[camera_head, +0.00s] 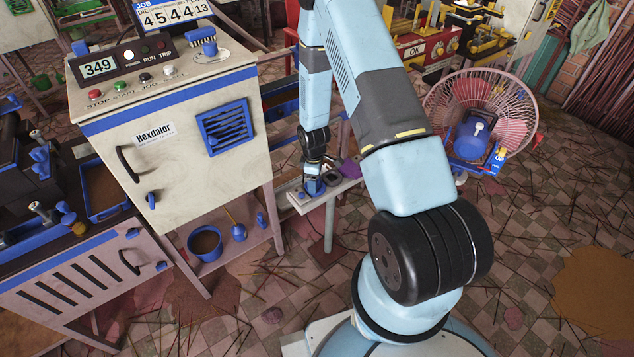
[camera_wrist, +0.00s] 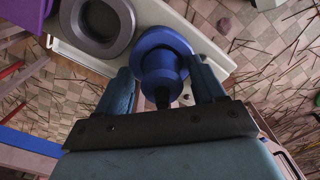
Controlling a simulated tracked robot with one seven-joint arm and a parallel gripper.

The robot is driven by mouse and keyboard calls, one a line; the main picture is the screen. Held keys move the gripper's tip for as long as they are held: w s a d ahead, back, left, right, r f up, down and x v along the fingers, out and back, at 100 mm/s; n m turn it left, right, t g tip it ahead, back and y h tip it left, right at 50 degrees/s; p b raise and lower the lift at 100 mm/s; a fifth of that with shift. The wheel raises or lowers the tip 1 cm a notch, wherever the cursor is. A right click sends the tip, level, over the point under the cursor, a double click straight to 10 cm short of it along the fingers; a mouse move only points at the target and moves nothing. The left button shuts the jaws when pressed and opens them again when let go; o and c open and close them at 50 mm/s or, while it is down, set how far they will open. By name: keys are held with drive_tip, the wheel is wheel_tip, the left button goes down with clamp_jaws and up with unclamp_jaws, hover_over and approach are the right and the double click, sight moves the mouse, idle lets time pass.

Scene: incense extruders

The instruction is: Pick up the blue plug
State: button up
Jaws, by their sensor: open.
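The blue plug (camera_wrist: 160,62) sits on a narrow pale shelf in the wrist view, with a round blue body and a dark tip toward my gripper. It also shows small in the head view (camera_head: 313,187). My gripper (camera_wrist: 163,85) is open, with one finger on each side of the plug. I cannot tell whether the fingers touch it. In the head view my gripper (camera_head: 314,165) is right above the plug and partly hides it.
A grey ring-shaped part (camera_wrist: 100,25) lies beside the plug on the shelf (camera_wrist: 208,45), with a purple piece (camera_wrist: 25,12) past it. The white Hexdalor cabinet (camera_head: 170,160) stands left of the shelf. A wire-guarded fan (camera_head: 480,110) stands to the right.

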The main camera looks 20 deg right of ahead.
drive_tip(key=c, duration=1.1)
drive_tip(key=shift+c, duration=0.2)
